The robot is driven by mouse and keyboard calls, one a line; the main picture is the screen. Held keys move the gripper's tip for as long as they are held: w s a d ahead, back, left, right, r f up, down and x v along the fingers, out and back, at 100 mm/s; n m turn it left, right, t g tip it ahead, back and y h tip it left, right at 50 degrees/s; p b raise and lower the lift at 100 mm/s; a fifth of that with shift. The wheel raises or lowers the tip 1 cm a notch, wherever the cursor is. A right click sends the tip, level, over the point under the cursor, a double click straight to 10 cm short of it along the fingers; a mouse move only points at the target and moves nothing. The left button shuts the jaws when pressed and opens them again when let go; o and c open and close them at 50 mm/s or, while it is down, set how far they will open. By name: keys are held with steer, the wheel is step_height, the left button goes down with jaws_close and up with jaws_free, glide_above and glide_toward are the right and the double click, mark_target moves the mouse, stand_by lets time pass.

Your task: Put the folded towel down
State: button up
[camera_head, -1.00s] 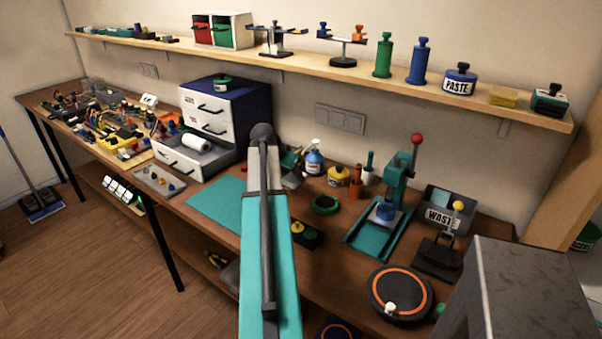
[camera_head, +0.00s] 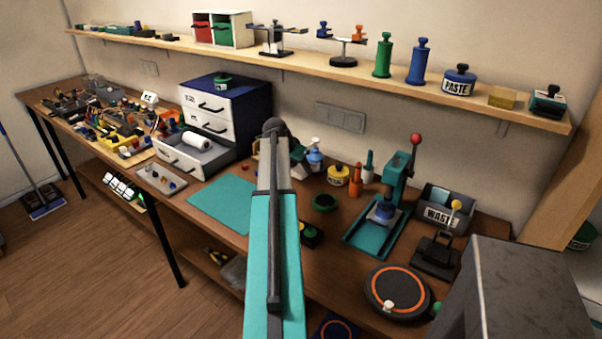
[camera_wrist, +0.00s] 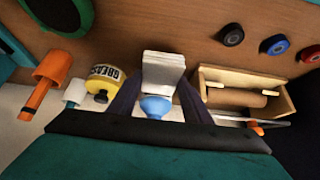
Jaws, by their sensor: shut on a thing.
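In the wrist view a white folded towel (camera_wrist: 163,66), with layered edges, sits between the two dark fingers of my gripper (camera_wrist: 160,92). The gripper is shut on it. The towel appears over the brown bench top (camera_wrist: 150,25); I cannot tell whether it touches the wood. A light-blue, cone-shaped thing (camera_wrist: 155,106) shows between the fingers, just below the towel in the picture. In the head view my own arm hides the gripper and the towel.
A yellow grease pot (camera_wrist: 103,82) and an orange-handled tool (camera_wrist: 52,70) are left of the towel in the wrist view. A wooden box with a brown roll (camera_wrist: 243,98) is close on the right. A teal mat (camera_head: 222,203) lies on the bench.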

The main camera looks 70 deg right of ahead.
mark_target(299, 170)
steer(key=shift+f+p, duration=0.55)
steer(key=shift+f, duration=1.1)
steer(key=shift+f, duration=0.2)
steer(key=o, duration=1)
steer(key=shift+o, duration=0.2)
steer(key=shift+r, duration=0.1)
steer(key=shift+r, duration=0.15)
steer(key=b+v, duration=0.3)
steer(key=v, duration=0.9)
